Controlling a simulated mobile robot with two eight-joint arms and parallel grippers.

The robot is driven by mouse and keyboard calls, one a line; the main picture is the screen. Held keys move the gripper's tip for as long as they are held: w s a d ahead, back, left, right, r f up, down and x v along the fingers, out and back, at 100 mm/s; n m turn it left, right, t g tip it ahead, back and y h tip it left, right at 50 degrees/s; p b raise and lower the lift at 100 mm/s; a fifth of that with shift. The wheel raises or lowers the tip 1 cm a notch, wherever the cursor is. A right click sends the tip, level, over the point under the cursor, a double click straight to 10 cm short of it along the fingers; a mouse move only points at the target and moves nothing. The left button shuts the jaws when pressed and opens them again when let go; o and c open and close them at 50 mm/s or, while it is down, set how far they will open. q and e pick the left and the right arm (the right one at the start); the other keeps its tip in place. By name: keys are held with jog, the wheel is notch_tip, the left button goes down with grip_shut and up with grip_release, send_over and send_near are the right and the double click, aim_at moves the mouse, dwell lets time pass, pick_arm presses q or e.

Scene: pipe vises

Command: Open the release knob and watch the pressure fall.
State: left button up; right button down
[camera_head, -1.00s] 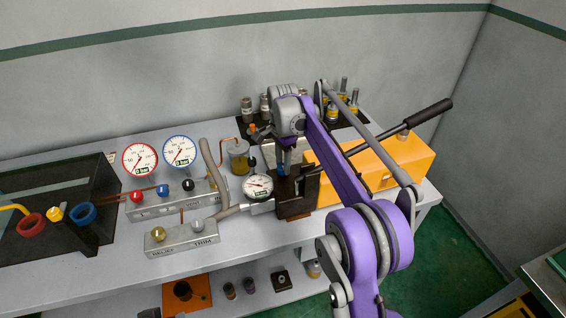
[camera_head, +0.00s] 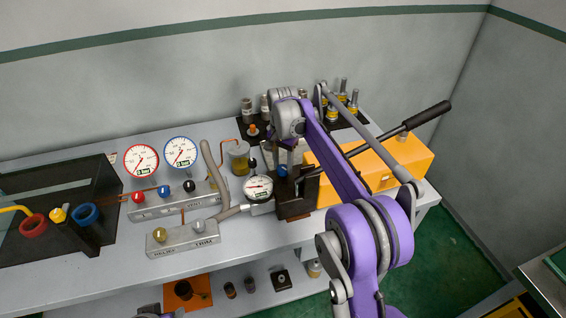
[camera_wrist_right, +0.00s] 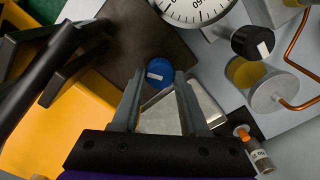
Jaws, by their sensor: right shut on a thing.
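The blue knob (camera_head: 281,171) sits on the dark pump block (camera_head: 292,208). It also shows with a white mark in the right wrist view (camera_wrist_right: 160,73). My right gripper (camera_wrist_right: 158,80) is shut on this blue knob, its fingertips at the knob's two sides. In the head view my purple right arm hides part of the gripper. A white dial gauge (camera_head: 258,187) stands left of the block; part of its face shows at the top of the wrist view (camera_wrist_right: 197,8). Its needle is too small to read surely.
The yellow pump body (camera_head: 400,160) with a long black handle (camera_head: 428,114) lies to the right. Red and blue gauges, a valve block (camera_head: 183,238) and a hose stand left.

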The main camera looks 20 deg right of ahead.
aim_at(283, 168)
jog(key=n, duration=0.4)
jog(key=shift+n, duration=0.3)
pick_arm(q)
jog(key=shift+w+r+p, duration=0.3)
jog(key=shift+r+p, duration=0.1)
jog(key=shift+r, duration=0.25)
pick_arm(e)
jog(key=n, duration=0.4)
jog(key=shift+n, duration=0.3)
jog(key=shift+c, duration=2.1)
grip_release()
pick_arm(q)
jog(key=shift+w+r+p, duration=0.45)
jog(key=shift+r+p, duration=0.15)
jog(key=shift+r, duration=0.25)
pick_arm(e)
notch_tip(283, 168, up, 11)
jog(key=shift+f, duration=0.1)
